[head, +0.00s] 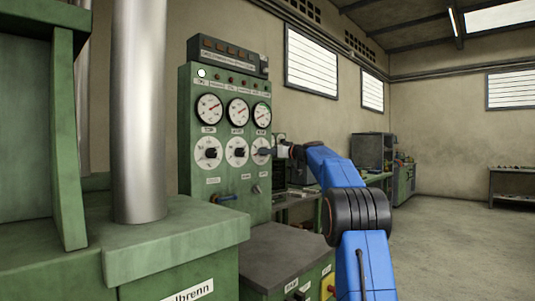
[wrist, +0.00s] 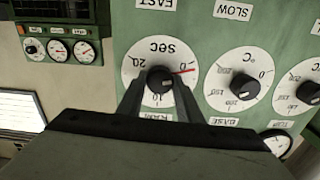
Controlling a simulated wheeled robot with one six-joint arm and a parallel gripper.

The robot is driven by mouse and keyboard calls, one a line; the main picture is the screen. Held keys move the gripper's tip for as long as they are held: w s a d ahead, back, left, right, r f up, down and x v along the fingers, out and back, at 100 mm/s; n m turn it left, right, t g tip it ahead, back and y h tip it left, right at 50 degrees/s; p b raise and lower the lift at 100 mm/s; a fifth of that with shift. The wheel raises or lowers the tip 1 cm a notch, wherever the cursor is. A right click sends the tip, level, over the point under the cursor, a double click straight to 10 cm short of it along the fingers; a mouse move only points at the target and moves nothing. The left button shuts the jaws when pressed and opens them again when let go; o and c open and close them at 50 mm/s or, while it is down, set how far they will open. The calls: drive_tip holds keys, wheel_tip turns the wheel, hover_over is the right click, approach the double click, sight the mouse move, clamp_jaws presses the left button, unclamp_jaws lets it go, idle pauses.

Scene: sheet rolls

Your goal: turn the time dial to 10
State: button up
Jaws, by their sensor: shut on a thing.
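The time dial is a white round plate (wrist: 148,54) marked SEC with 0, 10 and 20, upside down in the wrist view. Its black knob (wrist: 160,76) sits at the centre. A red line runs from the knob to the right, close to the 0. The 10 is at the bottom, by the fingers. My gripper (wrist: 159,88) is shut on the knob, one finger on each side; the fingers partly cover the knob and lower plate. In the head view, my gripper (head: 271,151) is at the rightmost of the lower dials (head: 258,158), partly hiding it.
Two similar dials (head: 208,153) (head: 236,151) stand beside it, with round gauges (head: 238,111) above on the green panel (head: 190,105). A blue handle (head: 227,198) sticks out below. A green machine with a metal column (head: 139,110) stands at left. Open floor (head: 450,240) lies right.

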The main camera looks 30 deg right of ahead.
drive_tip(key=m, duration=2.1)
drive_tip(key=shift+f, duration=0.1)
drive_tip(key=shift+m, duration=0.3)
drive_tip(key=o, duration=1)
drive_tip(key=shift+o, duration=0.2)
drive_tip(key=v, duration=1.7)
drive_tip(key=shift+s, duration=0.2)
